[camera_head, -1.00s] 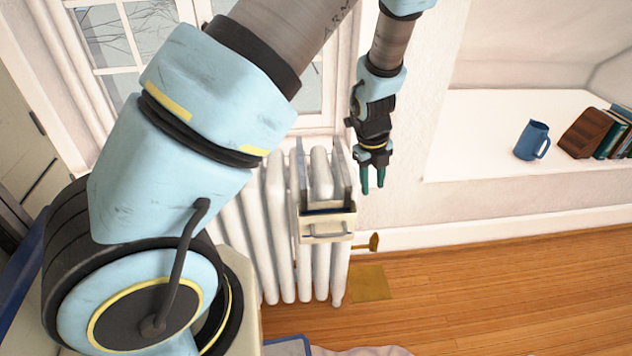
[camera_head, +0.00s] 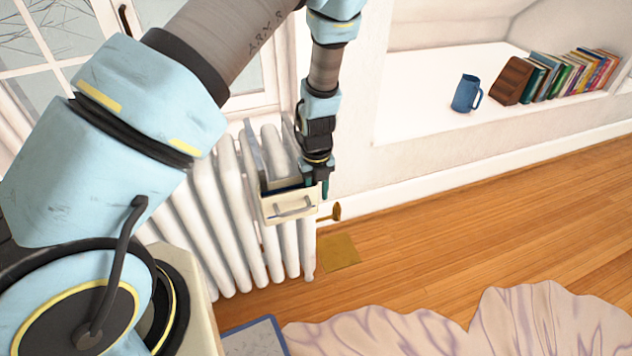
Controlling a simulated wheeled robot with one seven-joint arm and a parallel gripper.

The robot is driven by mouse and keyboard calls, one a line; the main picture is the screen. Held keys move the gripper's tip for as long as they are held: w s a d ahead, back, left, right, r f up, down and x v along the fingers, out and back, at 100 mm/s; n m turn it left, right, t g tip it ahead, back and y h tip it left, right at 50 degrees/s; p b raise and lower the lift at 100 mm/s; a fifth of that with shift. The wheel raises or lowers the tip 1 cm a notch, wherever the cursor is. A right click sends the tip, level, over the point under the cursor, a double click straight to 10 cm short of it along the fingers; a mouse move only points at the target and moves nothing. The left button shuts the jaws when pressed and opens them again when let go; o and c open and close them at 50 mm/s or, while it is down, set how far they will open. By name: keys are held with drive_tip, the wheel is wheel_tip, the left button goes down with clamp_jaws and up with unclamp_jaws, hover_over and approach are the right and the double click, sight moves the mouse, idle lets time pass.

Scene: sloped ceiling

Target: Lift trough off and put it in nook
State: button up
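The trough (camera_head: 284,213), a narrow cream box with a grey bar handle on its front, hangs on the white radiator (camera_head: 228,185) by grey straps. My gripper (camera_head: 317,188) points down at the trough's right end. Its green fingers look apart; one shows outside the right end, the other is partly hidden at the rim. I cannot tell whether they touch the trough. The nook (camera_head: 420,112) is a white recessed ledge in the wall at the upper right.
In the nook stand a blue mug (camera_head: 465,95), a brown wooden block (camera_head: 512,80) and a row of books (camera_head: 575,75). The ledge left of the mug is bare. A brass valve (camera_head: 330,213) juts from the radiator's right side. A crumpled cloth (camera_head: 430,330) lies in front.

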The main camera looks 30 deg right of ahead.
drive_tip(key=shift+f, duration=0.8)
clamp_jaws()
drive_tip(key=shift+r, duration=0.1)
idle(0.9)
drive_tip(key=shift+r+p, duration=2.7)
drive_tip(key=shift+p, duration=0.15)
